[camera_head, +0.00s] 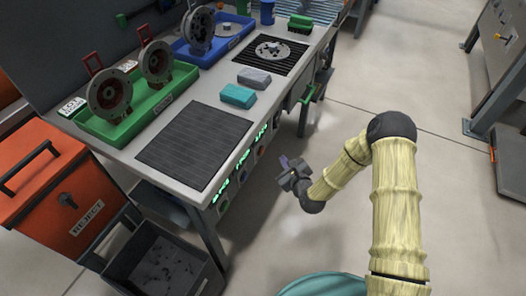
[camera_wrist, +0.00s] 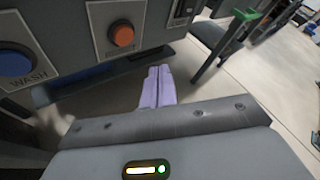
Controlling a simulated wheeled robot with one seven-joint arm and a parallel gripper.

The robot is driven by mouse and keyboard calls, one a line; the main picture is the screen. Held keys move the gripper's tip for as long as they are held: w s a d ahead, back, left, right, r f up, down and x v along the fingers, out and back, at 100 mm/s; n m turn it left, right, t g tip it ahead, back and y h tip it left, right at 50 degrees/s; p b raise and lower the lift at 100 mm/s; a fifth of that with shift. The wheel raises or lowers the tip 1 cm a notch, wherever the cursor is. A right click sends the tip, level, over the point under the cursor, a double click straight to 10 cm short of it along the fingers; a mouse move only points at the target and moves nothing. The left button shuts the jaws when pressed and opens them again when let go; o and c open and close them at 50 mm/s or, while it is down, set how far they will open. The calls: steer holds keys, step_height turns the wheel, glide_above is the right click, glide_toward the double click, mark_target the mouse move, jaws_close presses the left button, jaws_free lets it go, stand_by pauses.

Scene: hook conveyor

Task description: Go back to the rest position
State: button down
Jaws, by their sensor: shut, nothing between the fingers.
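My gripper (camera_head: 286,161) is at the end of my pale yellow arm in the head view, in the open space in front of the workbench (camera_head: 158,180). Its fingers point toward the bench's front face and hold nothing. In the wrist view the two lilac fingers (camera_wrist: 157,88) lie side by side, shut, with no object between them. Behind them are the bench's front panel, a blue button labelled WASH (camera_wrist: 14,62) and an orange button (camera_wrist: 122,36). I see no contact between the gripper and the bench.
The bench carries a green tray (camera_head: 118,130) with metal housings, a blue tray (camera_head: 190,52), a dark mat (camera_head: 195,145), and teal (camera_head: 238,96) and grey (camera_head: 254,77) blocks. A red REJECT bin (camera_head: 50,190) and a black crate (camera_head: 135,285) stand left.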

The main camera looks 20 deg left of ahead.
stand_by(0.7)
steer(key=s+d+r+n+g+h, duration=0.1)
steer(key=d+r+n+g+h, duration=0.15)
steer(key=d+r+n, duration=0.55)
steer(key=s+d+r+n+g+h, duration=0.15)
steer(key=d+r+n+h, duration=0.35)
steer(key=d, duration=0.5)
steer(key=s+d+r+n+g+h, duration=0.1)
steer(key=s+d+r+n+g, duration=0.1)
steer(key=s+d+r+n, duration=0.4)
steer(key=s+d+r+n+g+h, duration=0.1)
steer(key=s+d+r+n+g, duration=0.15)
steer(key=s+d, duration=0.65)
steer(key=w+a+p+v, duration=0.1)
steer(key=p+v, duration=1)
steer(key=w+a+p+v, duration=0.1)
steer(key=w+p+v, duration=0.1)
steer(key=p+v, duration=0.9)
steer(key=shift+r, duration=0.5)
steer(key=shift+f+n, duration=0.1)
steer(key=shift+n, duration=0.15)
